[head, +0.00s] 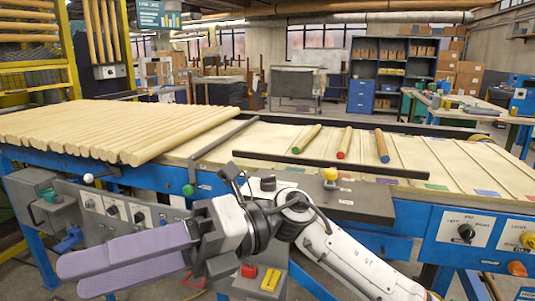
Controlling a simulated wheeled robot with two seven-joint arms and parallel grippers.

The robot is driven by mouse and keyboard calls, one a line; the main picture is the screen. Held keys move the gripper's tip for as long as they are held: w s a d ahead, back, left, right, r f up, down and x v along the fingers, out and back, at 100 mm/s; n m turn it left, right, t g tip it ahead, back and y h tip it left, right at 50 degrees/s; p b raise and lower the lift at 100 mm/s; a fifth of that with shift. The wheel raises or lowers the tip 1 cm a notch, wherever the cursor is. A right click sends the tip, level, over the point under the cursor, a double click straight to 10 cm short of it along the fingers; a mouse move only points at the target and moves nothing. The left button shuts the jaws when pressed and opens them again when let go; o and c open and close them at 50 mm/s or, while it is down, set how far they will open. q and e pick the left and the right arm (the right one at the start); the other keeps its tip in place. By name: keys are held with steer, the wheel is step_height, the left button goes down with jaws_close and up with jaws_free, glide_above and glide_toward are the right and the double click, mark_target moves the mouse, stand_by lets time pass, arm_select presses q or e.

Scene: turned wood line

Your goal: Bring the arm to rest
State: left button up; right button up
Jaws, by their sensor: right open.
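My right arm (345,262) comes in from the lower right and bends leftward across the front of the workbench. My right gripper (76,277) points to the left, with its two long purple fingers in front of the grey control panel. Its fingers are open, though they look close together from this angle, and nothing shows between them. My left gripper is not in view.
Many dowels (95,128) lie side by side on the bench's left. Rods with green (307,138), red (345,141) and blue (382,146) ends lie on the right. A black bar (330,164), levers and knobs line the bench front.

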steer(key=w+d+f+m+t+y, duration=0.25)
steer(key=w+m+t, duration=0.25)
steer(key=m+t, duration=0.35)
steer(key=w+d+f+m+t+y, duration=0.1)
steer(key=w+d+f+m+t, duration=0.3)
steer(key=m+t, duration=0.45)
steer(key=w+d+f+m+t+y, duration=0.1)
steer(key=w+d+f+m+t, duration=0.1)
steer(key=w+d+m+t, duration=0.45)
steer(key=d+f+m+t+h, duration=0.25)
steer(key=f+m+h, duration=0.25)
steer(key=f+m, duration=0.3)
steer(key=d+f+m+t+h, duration=0.1)
steer(key=d+f+m+h, duration=0.3)
steer(key=f+m+h, duration=0.3)
steer(key=s+d+f+m+g+h, duration=0.1)
steer(key=s+d+f+m+g, duration=0.1)
steer(key=s+f, duration=0.5)
steer(key=s+d+f+m+g+h, duration=0.2)
steer(key=s+d+f, duration=0.5)
steer(key=f, duration=0.4)
steer(key=s+d+f+m+g+h, duration=0.2)
steer(key=s+d+f+m+g, duration=0.2)
steer(key=s+f, duration=0.3)
step_height(320, 180, down, 2)
steer(key=shift+s+d+f+g, duration=0.15)
steer(key=shift+g, duration=0.15)
